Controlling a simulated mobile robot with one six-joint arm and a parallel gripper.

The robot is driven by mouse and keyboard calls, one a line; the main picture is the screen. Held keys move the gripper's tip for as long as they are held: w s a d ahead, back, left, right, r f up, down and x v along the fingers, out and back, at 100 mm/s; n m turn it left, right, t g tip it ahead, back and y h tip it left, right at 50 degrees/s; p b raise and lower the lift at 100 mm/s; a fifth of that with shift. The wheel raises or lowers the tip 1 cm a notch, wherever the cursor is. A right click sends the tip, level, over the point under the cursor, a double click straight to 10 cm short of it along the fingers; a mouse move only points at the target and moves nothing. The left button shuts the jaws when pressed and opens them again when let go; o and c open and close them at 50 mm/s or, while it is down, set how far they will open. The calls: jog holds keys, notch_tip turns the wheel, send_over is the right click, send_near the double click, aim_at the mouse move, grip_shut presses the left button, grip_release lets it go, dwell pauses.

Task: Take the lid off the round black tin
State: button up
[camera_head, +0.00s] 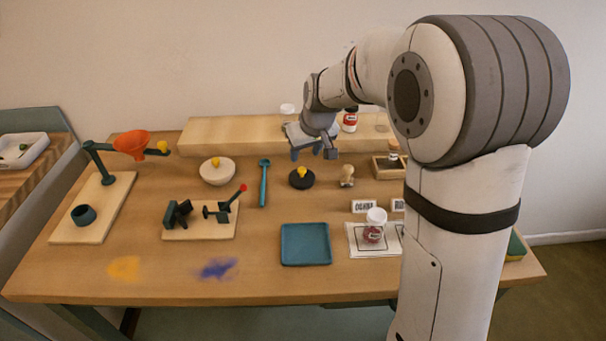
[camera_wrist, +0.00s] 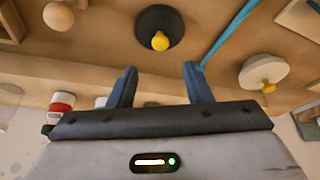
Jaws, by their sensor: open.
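The round black tin (camera_head: 301,183) stands on the table with its dark lid on and a yellow knob (camera_head: 302,172) on top. In the wrist view the tin (camera_wrist: 152,22) is at the top middle, its yellow knob (camera_wrist: 160,41) pointing toward the camera. My gripper (camera_head: 313,153) is above and slightly behind the tin, apart from it. In the wrist view its two blue fingers (camera_wrist: 160,78) are spread with nothing between them.
A white bowl with a yellow knob (camera_head: 217,171) and a teal spoon (camera_head: 264,183) lie left of the tin. A wooden stamp (camera_head: 347,176) stands close on its right. A blue tray (camera_head: 306,244) lies in front. A raised wooden shelf (camera_head: 230,133) runs behind.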

aim_at(302, 169)
jog(key=x, duration=0.3)
jog(key=s+x, duration=0.1)
jog(key=x, duration=0.1)
jog(key=shift+w+f, duration=0.15)
jog(key=shift+f, duration=0.35)
jog(key=shift+w+f, duration=0.15)
jog(key=shift+f, duration=0.25)
grip_shut()
